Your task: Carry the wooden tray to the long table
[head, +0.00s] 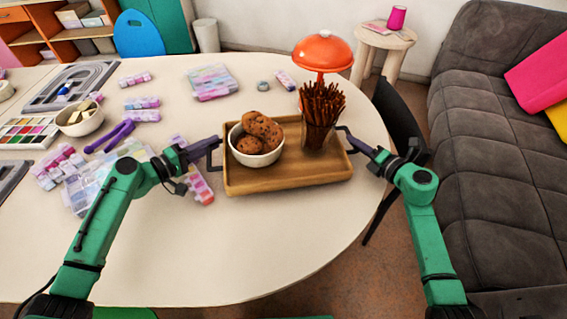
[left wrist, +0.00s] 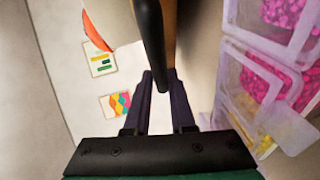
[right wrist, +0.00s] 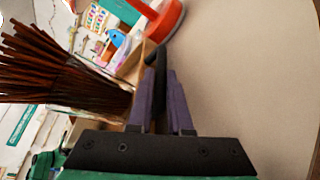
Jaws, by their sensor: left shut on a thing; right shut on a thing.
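The wooden tray (head: 290,181) is on or just above the right part of the pale rounded table; I cannot tell whether it touches. It carries a white bowl (head: 257,158) of brown cookies and a glass of dark sticks (head: 320,108). My left gripper (head: 214,147) is shut on the tray's dark left handle, which passes between the fingers in the left wrist view (left wrist: 160,90). My right gripper (head: 347,139) is shut on the right handle, seen also in the right wrist view (right wrist: 158,88).
The pale table (head: 270,245) is clear in front of the tray. An orange lamp (head: 323,53) stands behind it. Bead boxes (head: 211,82) and a small bowl (head: 80,118) lie left. A dark chair (head: 400,115) and grey sofa (head: 480,150) are at right.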

